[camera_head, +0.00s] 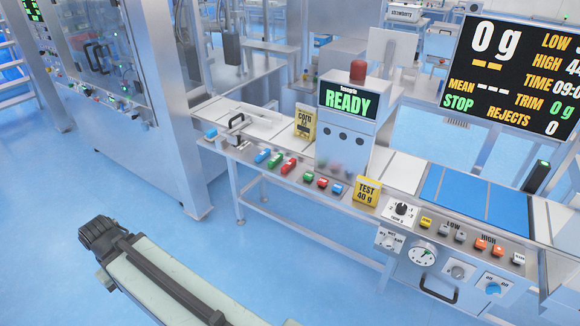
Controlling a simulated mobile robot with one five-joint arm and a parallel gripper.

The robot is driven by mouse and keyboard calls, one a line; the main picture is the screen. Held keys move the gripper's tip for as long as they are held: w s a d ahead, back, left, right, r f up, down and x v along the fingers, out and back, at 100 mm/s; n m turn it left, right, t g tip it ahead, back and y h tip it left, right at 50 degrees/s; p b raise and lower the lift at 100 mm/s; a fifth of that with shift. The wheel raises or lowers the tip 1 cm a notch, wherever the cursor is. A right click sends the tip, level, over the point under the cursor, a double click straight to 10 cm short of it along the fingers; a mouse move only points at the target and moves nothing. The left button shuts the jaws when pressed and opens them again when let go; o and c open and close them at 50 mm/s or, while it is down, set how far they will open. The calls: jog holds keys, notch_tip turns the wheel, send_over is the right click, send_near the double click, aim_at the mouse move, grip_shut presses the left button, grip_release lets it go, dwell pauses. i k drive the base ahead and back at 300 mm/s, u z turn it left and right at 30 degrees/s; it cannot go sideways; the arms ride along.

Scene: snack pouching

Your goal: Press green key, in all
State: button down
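Two green keys show on the front ledge of the machine line. One green key (275,160) sits between a blue key (262,156) and a red key (289,165). The display (348,100) reads READY. My arm lies across the lower left, apart from the keys, ending in a dark ribbed part. No gripper fingers show.
A yellow TEST 40 g card (367,191) and a yellow corn card (305,122) stand on the line. A dial (422,254), knobs and more keys fill the right front panel. A large screen (510,75) reads 0 g and STOP. Blue floor (130,190) before the line is clear.

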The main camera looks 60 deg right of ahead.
aim_at(308, 176)
jog(key=z, duration=0.25)
jog(key=i, duration=0.85)
jog(key=z, duration=0.75)
jog(key=k, duration=0.75)
jog(key=z, duration=0.2)
jog(key=i, duration=0.75)
jog(key=u, duration=0.1)
